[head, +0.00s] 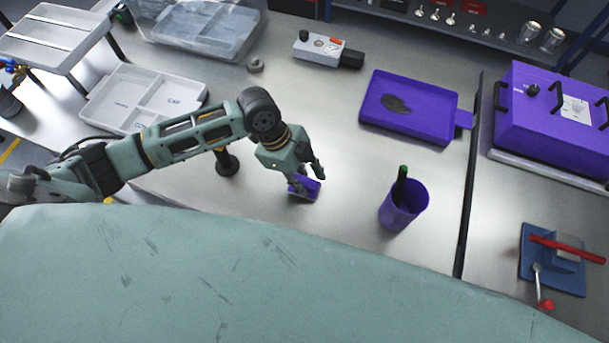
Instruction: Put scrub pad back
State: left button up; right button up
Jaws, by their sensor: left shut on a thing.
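My left gripper (307,179) reaches down over the middle of the metal bench and is shut on a small purple block with a paler lower edge, which I take to be the scrub pad (304,194). The fingers hide part of it, and I cannot tell whether it touches the bench or is just above it. A purple tray (442,125) with a dark patch on its floor lies at the back right. A purple cup (405,210) stands to the right of the gripper, with a dark green-tipped handle (402,178) sticking up out of it. My right gripper is not in view.
A grey divided tray (158,112) and a clear-lidded case (205,32) are at the back left. A switch box (320,47) stands at the back. A purple machine (550,115) and a blue fixture (538,272) are right of a dark gap. Bench between gripper and purple tray is clear.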

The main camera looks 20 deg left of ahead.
pick_arm(q)
jog(key=shift+f, duration=0.15)
jog(key=o, duration=1.1)
